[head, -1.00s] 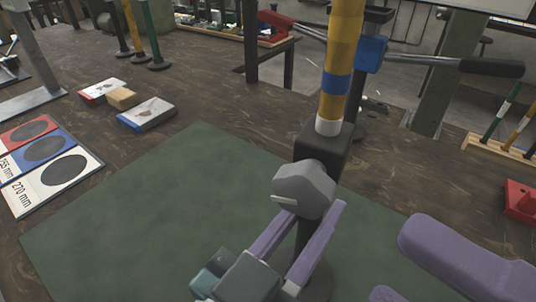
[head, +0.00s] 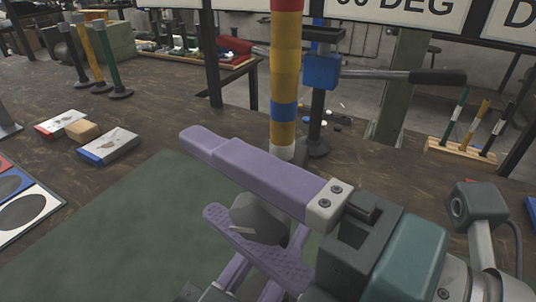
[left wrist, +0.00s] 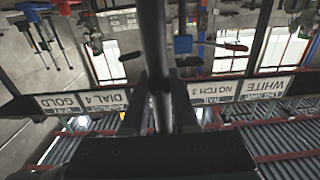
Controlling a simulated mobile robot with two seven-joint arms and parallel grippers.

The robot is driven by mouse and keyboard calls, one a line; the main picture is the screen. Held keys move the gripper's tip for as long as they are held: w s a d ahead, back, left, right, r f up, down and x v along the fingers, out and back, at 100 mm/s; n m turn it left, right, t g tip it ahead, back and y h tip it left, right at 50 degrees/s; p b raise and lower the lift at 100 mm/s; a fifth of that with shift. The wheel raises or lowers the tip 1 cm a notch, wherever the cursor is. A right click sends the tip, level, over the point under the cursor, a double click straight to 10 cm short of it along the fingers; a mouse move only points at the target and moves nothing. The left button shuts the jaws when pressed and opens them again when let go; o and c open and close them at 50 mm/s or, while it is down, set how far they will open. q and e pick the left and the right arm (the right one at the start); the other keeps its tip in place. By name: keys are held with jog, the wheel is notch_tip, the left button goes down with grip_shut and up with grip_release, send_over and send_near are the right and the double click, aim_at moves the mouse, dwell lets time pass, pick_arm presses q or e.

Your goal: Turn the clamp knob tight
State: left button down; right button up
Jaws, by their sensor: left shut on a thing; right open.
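The clamp knob (head: 262,214) is a grey faceted knob with a light pointer mark, below the yellow column (head: 285,70) with its blue band. My right gripper (head: 203,176) reaches in from the right with long purple fingers spread open. The knob shows between them; I cannot tell whether they touch it. My left gripper (head: 268,250) is below, shut on a dark post under the knob. Its tips are partly hidden by the right gripper's lower finger. In the left wrist view the dark post (left wrist: 153,40) stands between the left fingers.
A green mat (head: 90,235) covers the bench. Booklets and a small wooden block (head: 82,130) lie to the left. A blue clamp piece with a black-gripped lever (head: 437,77) stands behind the column. A rack of coloured rods (head: 465,150) is at the right.

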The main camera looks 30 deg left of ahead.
grip_shut()
dwell(0.6)
